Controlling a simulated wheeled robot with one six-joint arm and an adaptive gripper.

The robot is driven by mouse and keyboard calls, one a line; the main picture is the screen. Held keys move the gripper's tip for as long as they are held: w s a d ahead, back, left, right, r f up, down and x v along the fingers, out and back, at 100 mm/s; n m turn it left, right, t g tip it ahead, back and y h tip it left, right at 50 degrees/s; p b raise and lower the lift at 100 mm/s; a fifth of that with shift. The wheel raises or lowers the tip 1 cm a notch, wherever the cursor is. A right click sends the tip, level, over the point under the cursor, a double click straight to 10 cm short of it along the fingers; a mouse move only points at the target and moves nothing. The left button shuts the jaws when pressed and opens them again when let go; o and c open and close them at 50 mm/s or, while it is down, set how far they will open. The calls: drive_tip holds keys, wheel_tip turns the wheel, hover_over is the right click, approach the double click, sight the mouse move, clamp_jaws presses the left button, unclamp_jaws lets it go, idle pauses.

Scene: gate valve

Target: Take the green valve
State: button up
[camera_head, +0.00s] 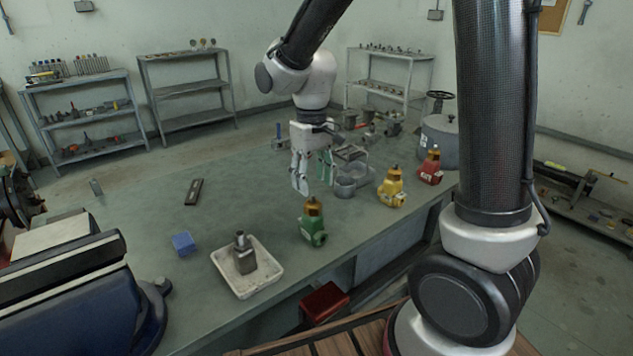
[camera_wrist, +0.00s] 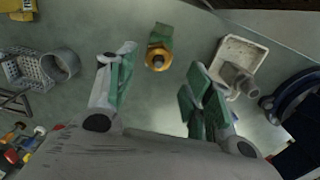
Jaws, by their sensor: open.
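The green valve (camera_head: 312,226) stands upright on the workbench near its front edge, with a brass-coloured top. In the wrist view the green valve (camera_wrist: 160,48) shows beyond the fingertips, between the two fingers' directions. My gripper (camera_head: 312,178) is open and empty, pointing down above the bench, a little behind and above the green valve. In the wrist view my gripper (camera_wrist: 160,72) has its fingers spread wide, with green pads on their inner faces. The fingers appear apart from the valve.
A yellow valve (camera_head: 392,188) and a red valve (camera_head: 431,168) stand to the right. A white tray (camera_head: 222,262) holding a grey metal part lies to the left, near a blue block (camera_head: 184,243). A grey perforated container and cup (camera_head: 345,187) sit just behind my gripper.

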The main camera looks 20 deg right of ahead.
sight(313, 203)
drive_tip(key=shift+w+f, duration=0.15)
drive_tip(key=shift+f, duration=3.35)
drive_tip(key=c, duration=1)
